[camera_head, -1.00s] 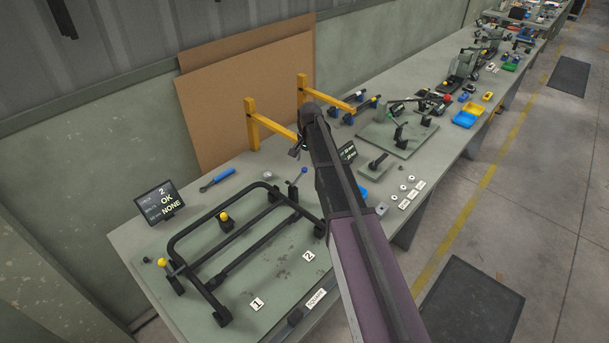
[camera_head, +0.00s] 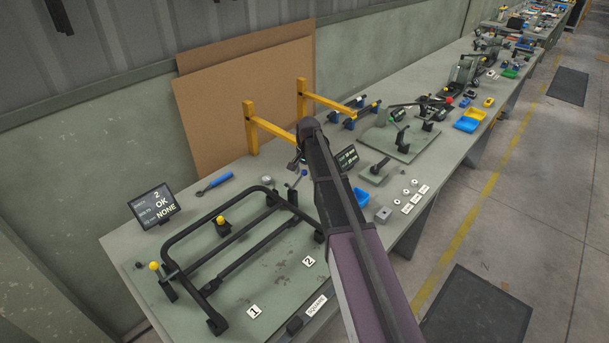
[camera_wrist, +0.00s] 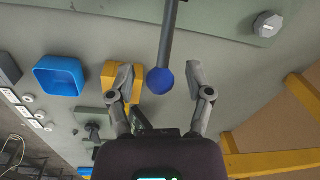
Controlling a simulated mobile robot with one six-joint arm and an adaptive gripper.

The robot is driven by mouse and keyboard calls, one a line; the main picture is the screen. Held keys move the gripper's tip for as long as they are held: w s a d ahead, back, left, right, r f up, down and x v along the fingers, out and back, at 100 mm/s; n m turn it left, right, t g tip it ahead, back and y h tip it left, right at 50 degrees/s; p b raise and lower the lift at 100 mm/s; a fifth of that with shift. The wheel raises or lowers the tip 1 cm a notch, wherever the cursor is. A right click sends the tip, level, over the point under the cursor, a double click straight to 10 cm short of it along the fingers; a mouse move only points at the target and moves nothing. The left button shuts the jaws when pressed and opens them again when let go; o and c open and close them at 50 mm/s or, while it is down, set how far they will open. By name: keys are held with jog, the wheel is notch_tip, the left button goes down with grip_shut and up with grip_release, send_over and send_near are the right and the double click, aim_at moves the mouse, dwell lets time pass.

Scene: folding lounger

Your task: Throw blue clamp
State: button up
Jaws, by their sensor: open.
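The blue clamp is a dark lever ending in a blue ball. In the wrist view, the blue ball (camera_wrist: 160,81) appears between the tips of my open gripper (camera_wrist: 161,84), with its grey rod running up to the green plate. No finger visibly touches the ball; the depth between them is hard to judge. In the head view, the clamp's blue tip (camera_head: 303,172) shows at the back right corner of the frame fixture, just below my gripper (camera_head: 297,163), which is small and partly hidden by my arm.
A black tubular frame (camera_head: 186,243) lies on the green plate with yellow-knobbed clamps at its left and back. A display (camera_head: 153,206) stands at left. Yellow posts (camera_head: 251,128) rise behind the gripper. A blue bin (camera_wrist: 60,76) and grey hex part (camera_wrist: 268,24) flank the clamp.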

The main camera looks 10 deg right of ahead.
grip_shut()
